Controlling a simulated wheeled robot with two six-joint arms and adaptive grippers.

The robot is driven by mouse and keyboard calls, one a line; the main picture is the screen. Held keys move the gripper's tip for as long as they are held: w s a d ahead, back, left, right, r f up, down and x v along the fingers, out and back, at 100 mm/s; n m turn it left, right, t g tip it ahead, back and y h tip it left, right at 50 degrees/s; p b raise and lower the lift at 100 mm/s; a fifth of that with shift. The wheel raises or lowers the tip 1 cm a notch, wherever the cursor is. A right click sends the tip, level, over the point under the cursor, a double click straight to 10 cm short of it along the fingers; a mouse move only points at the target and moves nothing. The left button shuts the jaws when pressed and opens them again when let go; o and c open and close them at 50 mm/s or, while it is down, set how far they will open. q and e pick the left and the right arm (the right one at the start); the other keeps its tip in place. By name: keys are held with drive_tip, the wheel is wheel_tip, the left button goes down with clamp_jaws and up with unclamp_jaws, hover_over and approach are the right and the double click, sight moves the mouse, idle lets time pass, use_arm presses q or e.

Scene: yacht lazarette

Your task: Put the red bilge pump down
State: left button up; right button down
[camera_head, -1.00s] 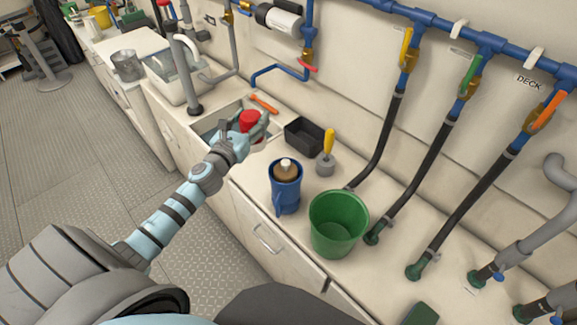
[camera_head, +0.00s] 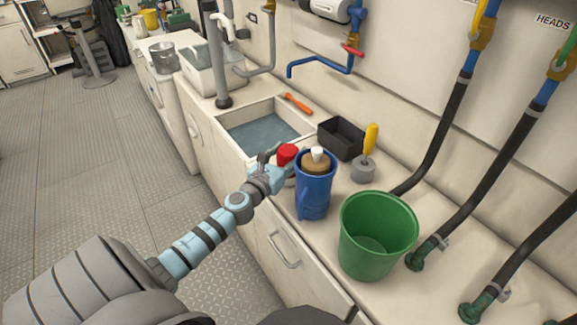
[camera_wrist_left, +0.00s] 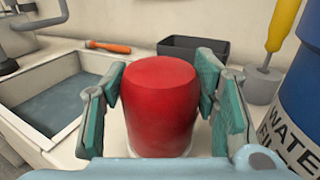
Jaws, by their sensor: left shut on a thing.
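The red bilge pump (camera_head: 287,152) is a rounded red body at the front of the counter, between the sink and the blue jug. My left gripper (camera_head: 272,163) is shut on it. In the left wrist view the red bilge pump (camera_wrist_left: 162,105) stands upright between the two teal fingers of the left gripper (camera_wrist_left: 162,112). Its lower end is hidden by the gripper, so I cannot tell whether it touches the counter. My right gripper does not show.
The sink (camera_head: 232,148) with water is left of the pump. A blue jug (camera_head: 314,190) stands close at its right. A black bin (camera_head: 340,138), a yellow-handled tool (camera_head: 370,140), an orange-handled tool (camera_head: 297,103) and a green bucket (camera_head: 378,235) are on the counter.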

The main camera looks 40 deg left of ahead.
use_arm(q)
drive_tip(key=shift+f, duration=0.4)
drive_tip(key=o, duration=1.3)
drive_tip(key=shift+f, duration=0.1)
drive_tip(key=o, duration=0.4)
drive_tip(key=shift+c, duration=0.2)
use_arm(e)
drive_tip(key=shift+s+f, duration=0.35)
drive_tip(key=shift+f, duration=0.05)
